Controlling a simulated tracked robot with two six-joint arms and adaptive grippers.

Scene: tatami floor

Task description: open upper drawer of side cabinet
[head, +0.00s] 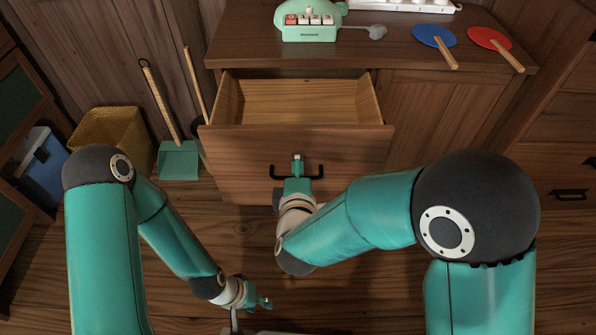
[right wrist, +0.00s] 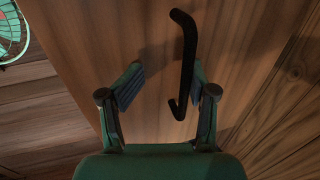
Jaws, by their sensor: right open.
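The side cabinet (head: 430,105) is brown wood, and its upper drawer (head: 290,150) stands pulled out. The drawer's inside is pale wood and looks empty. A black bar handle (head: 316,173) is on the drawer front. My right gripper (head: 297,165) is at the handle. In the right wrist view my right gripper (right wrist: 167,72) is open, with the black handle (right wrist: 185,65) between its fingers, nearer the right one. I cannot tell whether it touches. My left gripper (head: 265,302) is low over the floor, away from the cabinet; its jaws are too small to read.
On the cabinet top are a mint-green device (head: 309,30) with keys, a blue paddle (head: 434,36) and a red paddle (head: 489,39). Left of the cabinet are a green dustpan (head: 178,160), a wicker basket (head: 110,130) and a blue box (head: 42,168). Wooden floor lies in front.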

